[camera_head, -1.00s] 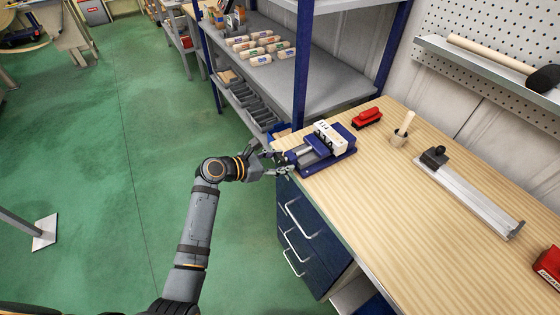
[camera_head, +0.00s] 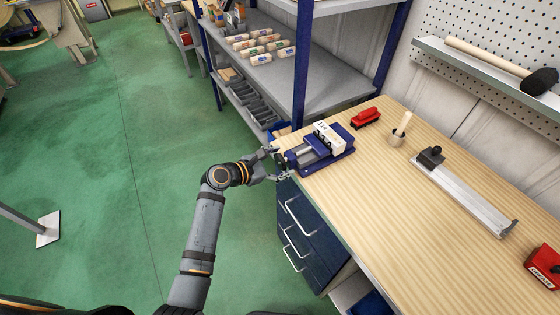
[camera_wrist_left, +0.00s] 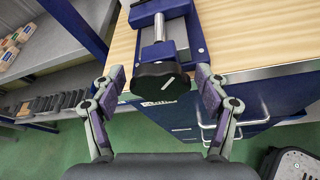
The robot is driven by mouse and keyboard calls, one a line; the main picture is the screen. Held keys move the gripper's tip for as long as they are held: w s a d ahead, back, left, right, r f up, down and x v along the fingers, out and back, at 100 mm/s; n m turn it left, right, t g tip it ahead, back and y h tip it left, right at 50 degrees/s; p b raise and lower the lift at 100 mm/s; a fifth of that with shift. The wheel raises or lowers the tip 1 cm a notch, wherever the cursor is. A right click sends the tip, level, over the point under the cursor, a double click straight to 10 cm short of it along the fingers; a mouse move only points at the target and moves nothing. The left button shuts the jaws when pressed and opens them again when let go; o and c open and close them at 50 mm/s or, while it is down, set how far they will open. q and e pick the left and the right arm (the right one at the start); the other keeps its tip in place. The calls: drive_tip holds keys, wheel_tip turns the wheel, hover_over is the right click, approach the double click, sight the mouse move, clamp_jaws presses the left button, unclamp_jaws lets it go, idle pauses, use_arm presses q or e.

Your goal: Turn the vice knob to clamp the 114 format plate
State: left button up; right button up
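A blue vice (camera_head: 325,157) sits on the near left corner of the wooden workbench. The white 114 format plate (camera_head: 329,136) stands in its jaws with dark printing on it. The black vice knob (camera_wrist_left: 160,80) faces my left wrist camera at the end of a metal screw (camera_wrist_left: 159,28). My left gripper (camera_head: 278,162) is at the bench corner in front of the vice. In the left wrist view its two fingers (camera_wrist_left: 161,88) are spread on either side of the knob, with gaps between them and it. My right gripper is not in view.
A blue shelf post (camera_head: 301,70) stands behind the vice. Blue drawers (camera_head: 308,235) are below the bench edge.

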use_arm(q)
drive_tip(key=shift+s+a, duration=0.15)
drive_tip(key=shift+a, duration=0.05)
drive_tip(key=v, duration=1.1)
drive_tip(key=shift+a+r, duration=0.15)
drive_tip(key=shift+r, duration=0.05)
drive_tip(key=shift+s, duration=0.15)
